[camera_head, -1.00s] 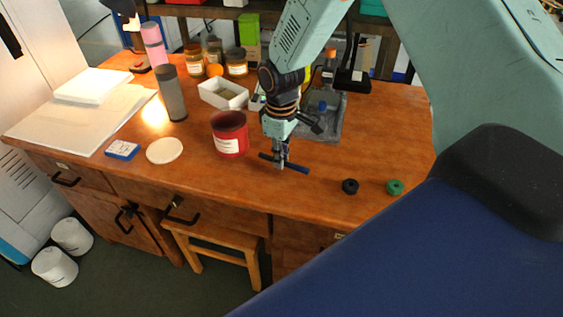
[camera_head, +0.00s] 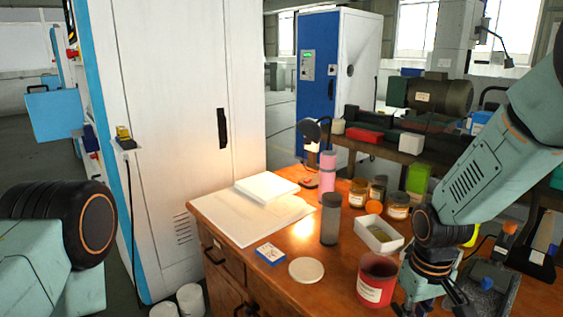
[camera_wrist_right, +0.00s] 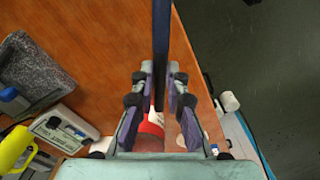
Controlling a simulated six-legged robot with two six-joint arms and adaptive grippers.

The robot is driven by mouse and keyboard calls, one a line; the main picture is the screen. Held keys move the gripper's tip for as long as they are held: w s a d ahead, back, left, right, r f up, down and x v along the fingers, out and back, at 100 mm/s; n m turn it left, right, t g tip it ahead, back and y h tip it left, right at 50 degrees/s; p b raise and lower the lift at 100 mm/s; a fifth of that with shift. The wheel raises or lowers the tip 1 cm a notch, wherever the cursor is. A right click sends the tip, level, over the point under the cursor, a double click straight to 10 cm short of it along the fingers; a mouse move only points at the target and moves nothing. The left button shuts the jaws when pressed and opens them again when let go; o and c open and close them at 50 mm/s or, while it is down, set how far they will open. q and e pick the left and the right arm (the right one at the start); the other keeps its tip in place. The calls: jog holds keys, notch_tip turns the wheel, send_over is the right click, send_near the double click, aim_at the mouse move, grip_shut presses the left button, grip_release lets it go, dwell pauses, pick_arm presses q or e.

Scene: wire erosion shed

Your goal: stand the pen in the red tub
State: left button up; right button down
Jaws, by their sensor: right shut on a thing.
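The pen (camera_wrist_right: 161,45) is a dark blue bar. In the right wrist view it runs from the top edge down between the fingers of my right gripper (camera_wrist_right: 161,82), which is shut on it. The red tub (camera_head: 376,276), with a white label, stands upright on the wooden desk near the bottom of the head view. It also shows partly behind the fingers in the wrist view (camera_wrist_right: 150,137). In the head view my right gripper is just right of the tub, cut off by the bottom edge, and the pen cannot be made out. Only part of my left arm shows, without its gripper.
A white tray (camera_head: 370,239), a grey cylinder (camera_head: 330,220) and several jars stand behind the tub. A white disc (camera_head: 306,270) and a blue-white box (camera_head: 270,254) lie left of it. A grey pad (camera_wrist_right: 30,72) lies on the desk.

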jog(key=s+a+r+m, duration=0.2)
jog(key=s+a+r, duration=0.2)
jog(key=a, duration=0.3)
jog(key=shift+a+b, duration=0.3)
jog(key=shift+b, duration=0.15)
